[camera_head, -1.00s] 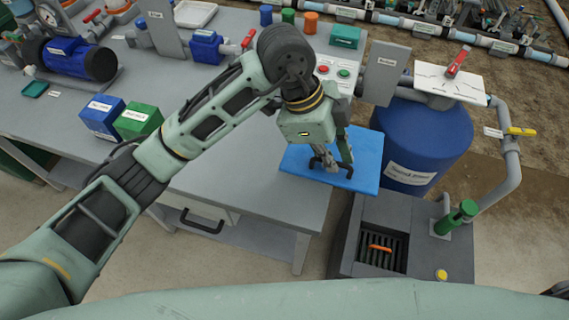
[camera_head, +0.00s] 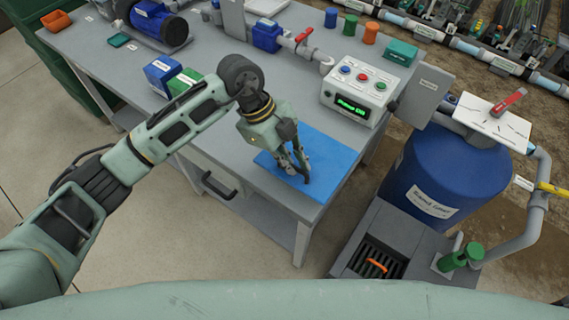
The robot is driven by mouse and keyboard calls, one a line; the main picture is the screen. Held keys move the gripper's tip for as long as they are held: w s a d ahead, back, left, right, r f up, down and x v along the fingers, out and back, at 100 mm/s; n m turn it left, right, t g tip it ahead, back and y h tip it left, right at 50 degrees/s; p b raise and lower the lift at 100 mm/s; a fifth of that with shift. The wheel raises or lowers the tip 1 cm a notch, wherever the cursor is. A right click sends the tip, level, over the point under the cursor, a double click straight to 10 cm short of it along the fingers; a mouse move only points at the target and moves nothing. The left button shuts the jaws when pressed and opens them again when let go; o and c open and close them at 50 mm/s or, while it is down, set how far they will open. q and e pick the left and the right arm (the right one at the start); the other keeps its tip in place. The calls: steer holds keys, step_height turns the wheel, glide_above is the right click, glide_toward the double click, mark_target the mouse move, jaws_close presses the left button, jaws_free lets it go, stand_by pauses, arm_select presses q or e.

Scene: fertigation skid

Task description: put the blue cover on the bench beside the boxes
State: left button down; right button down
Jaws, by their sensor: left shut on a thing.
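The blue cover (camera_head: 330,158) is a flat blue panel over the front right part of the grey bench (camera_head: 222,142). My left gripper (camera_head: 303,176) points down and is shut on the cover near its front edge. I cannot tell whether the cover rests on the bench top or hangs just above it. The boxes, a blue box (camera_head: 160,72) and a green box (camera_head: 186,80), stand on the bench to the left of the cover, behind my left arm. My right gripper is not in view.
A white control box (camera_head: 358,96) with buttons and a lit display stands behind the cover. A blue tank (camera_head: 447,172) and a dark grated sump (camera_head: 385,245) with an orange handle are right of the bench. Bare bench top lies between boxes and cover.

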arm_select(q)
steer(key=shift+w+a+f, duration=0.75)
steer(key=shift+w, duration=0.15)
steer(key=shift+f+p, duration=0.55)
steer(key=shift+f, duration=1.4)
steer(key=c, duration=1.9)
jaws_free()
steer(key=shift+o, duration=0.2)
steer(key=b+v, duration=0.2)
steer(key=v, duration=1)
